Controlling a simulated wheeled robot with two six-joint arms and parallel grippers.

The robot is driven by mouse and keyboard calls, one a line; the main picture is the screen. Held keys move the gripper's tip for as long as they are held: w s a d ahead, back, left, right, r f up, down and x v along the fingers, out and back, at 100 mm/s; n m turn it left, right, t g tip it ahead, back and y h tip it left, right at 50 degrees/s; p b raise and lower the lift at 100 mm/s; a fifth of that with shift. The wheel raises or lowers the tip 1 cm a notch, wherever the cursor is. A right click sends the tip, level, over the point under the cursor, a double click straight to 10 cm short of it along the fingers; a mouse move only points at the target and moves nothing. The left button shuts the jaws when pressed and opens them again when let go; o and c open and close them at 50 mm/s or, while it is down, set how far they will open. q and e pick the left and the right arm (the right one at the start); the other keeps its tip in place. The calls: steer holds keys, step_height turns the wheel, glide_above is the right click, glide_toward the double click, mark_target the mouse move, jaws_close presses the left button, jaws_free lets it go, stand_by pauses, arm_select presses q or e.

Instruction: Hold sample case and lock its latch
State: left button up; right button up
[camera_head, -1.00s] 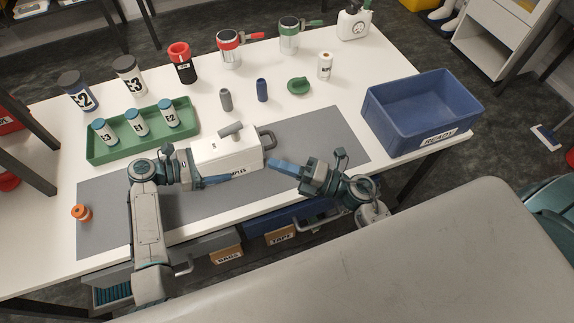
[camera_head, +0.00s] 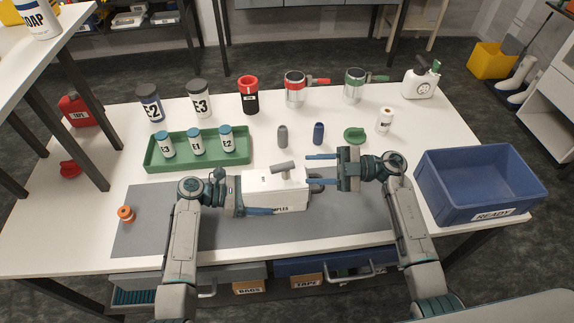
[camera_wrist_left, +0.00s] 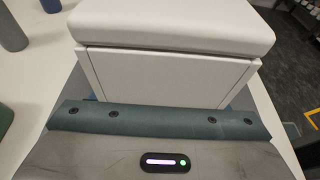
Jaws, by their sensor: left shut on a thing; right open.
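The white sample case (camera_head: 262,184) stands on the grey mat, with a grey latch or handle piece (camera_head: 283,168) on its top and a dark handle at its right end. My left gripper (camera_head: 258,195) is shut on the case from its left end. In the left wrist view the case's pale lid and side (camera_wrist_left: 170,70) fill the space beyond the gripper. My right gripper (camera_head: 322,168) is open and empty, just right of the case, with its fingers pointing left toward the case's right end. Whether the latch is locked cannot be told.
A green tray (camera_head: 160,167) with several blue-capped jars stands behind the case. A blue bin (camera_head: 480,197) stands on the right. An orange spool (camera_head: 126,213) sits at the left of the mat.

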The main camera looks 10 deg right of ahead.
mark_target(294, 165)
steer(key=w+d+m+g+h, duration=0.1)
steer(key=w+d+m+g, duration=0.2)
steer(key=w+d+g, duration=0.1)
steer(key=a, duration=0.3)
steer(key=s+a, duration=0.1)
steer(key=a, duration=0.3)
steer(key=s+a, duration=0.1)
steer(key=a, duration=0.3)
steer(key=shift+s+a+r, duration=0.1)
steer(key=shift+s+a, duration=0.05)
steer(key=shift+a, duration=0.05)
steer(key=shift+c, duration=0.3)
jaws_close()
steer(key=shift+m+t, duration=0.7)
steer(key=shift+t, duration=0.2)
steer(key=shift+m+t, duration=0.6)
steer(key=shift+t, duration=0.4)
